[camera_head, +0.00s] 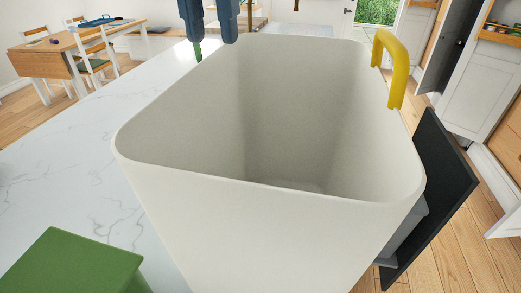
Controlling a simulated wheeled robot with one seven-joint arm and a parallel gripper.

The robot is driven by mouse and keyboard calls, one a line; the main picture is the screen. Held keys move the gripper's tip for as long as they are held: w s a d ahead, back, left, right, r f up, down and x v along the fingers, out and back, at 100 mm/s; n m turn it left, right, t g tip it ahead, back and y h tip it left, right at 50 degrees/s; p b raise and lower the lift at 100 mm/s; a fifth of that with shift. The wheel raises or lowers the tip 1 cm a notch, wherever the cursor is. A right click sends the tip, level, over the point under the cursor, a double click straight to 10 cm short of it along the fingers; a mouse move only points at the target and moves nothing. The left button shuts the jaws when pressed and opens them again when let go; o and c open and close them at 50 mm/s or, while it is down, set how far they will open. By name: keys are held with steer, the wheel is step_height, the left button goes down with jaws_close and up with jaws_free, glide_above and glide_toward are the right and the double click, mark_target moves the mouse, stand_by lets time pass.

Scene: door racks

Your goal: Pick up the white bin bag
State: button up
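A large white open-topped container (280,225) fills the middle of the view, very close to the camera. It stands upright with a rounded rim and a yellow handle (390,65) on its right side. Its inside looks empty as far as I see, and no separate bag shows in it. Two blue-grey finger-like parts (209,15) hang in from the top edge, beyond the container's far left corner. They look like my gripper, but they are cut off, so its opening is unclear. They do not clearly hold anything.
A white marble counter (65,175) runs along the left, with a green block-like object (75,265) at the front. A dark panel (440,190) stands at the right beside white cabinets (480,70). A wooden table (60,55) and chairs are at the far left.

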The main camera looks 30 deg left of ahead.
steer(key=shift+s+a+f+p, duration=0.1)
steer(key=shift+f+p, duration=0.15)
steer(key=shift+f, duration=1.05)
steer(key=shift+a+f+p, duration=0.15)
steer(key=shift+f+p, duration=0.05)
steer(key=shift+f, duration=1.05)
steer(key=shift+s+a+f+p, duration=0.1)
steer(key=shift+f+p, duration=0.15)
steer(key=shift+f, duration=1.05)
steer(key=shift+c, duration=0.2)
jaws_close()
